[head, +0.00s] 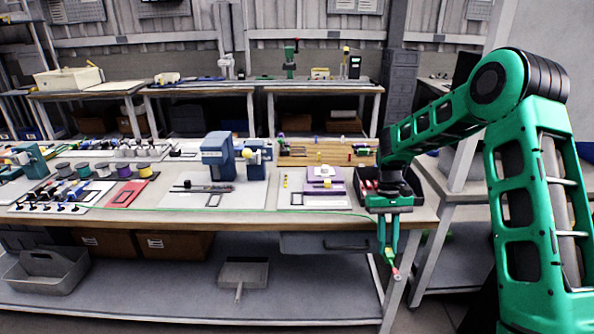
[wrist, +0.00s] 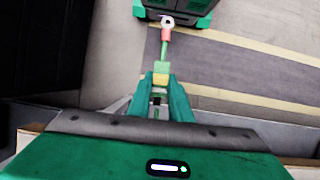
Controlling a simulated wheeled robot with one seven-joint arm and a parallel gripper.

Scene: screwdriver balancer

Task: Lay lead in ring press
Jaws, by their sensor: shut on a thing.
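My gripper (head: 387,252) hangs in front of the bench's right front corner, below the level of the top, fingers pointing down. It is shut on a short lead (head: 395,271). In the wrist view the lead (wrist: 165,52) sticks out past the fingertips, with a yellow and green body, a red sleeve and a metal ring at its far end. A blue bench press (head: 217,155) stands upright mid-bench on a pale mat. I cannot tell for sure whether it is the ring press. A purple-and-white fixture (head: 322,182) sits to its right.
A black bin (head: 368,188) sits at the bench's right end, partly behind my arm. Wire spools (head: 103,169) and small tools fill the left. A thin green line runs along the bench's front edge. Open floor lies below my gripper.

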